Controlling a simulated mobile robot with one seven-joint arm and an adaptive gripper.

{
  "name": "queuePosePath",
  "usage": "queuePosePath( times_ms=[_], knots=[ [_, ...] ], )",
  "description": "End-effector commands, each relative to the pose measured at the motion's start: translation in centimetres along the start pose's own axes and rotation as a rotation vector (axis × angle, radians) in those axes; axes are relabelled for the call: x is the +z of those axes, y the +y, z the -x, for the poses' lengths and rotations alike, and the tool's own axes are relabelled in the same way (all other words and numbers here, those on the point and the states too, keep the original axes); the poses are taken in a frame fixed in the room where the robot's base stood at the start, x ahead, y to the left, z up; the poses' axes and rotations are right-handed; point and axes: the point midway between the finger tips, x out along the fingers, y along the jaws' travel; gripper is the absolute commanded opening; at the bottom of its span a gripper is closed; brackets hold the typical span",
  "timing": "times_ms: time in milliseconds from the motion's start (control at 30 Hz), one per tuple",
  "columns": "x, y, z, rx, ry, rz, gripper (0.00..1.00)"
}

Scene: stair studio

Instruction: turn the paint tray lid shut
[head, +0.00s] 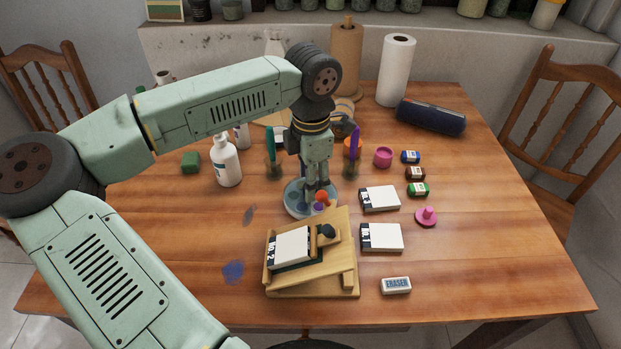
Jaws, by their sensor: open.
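The round, pale blue-grey paint tray (292,203) lies on the table near the middle, just behind a wooden stand. Orange, red and purple paint colours show at its right side. My gripper (315,193) points down over the tray, with its fingers low at the tray's middle and right side. It is open, and nothing shows held between the fingers. My fingers hide part of the tray, and the stand's raised edge comes close to its front. I cannot make out the lid apart from the tray, nor whether my fingers touch it.
The wooden stand (342,283) holds a white box and a dark knob in front. White boxes (380,237) and an eraser (396,285) lie to the right. A white pump bottle (226,163) stands left; brush holders flank my gripper. The front-left table is mostly clear.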

Motion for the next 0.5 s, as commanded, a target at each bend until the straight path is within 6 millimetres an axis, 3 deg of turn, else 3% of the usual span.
queuePosePath(
  times_ms=[200, 500],
  knots=[
    [0.1, -0.1, -1.6, -0.001, -0.001, -0.002, 0.46],
    [0.1, -0.1, -1.7, 0.0, -0.002, -0.001, 0.44]
  ],
)
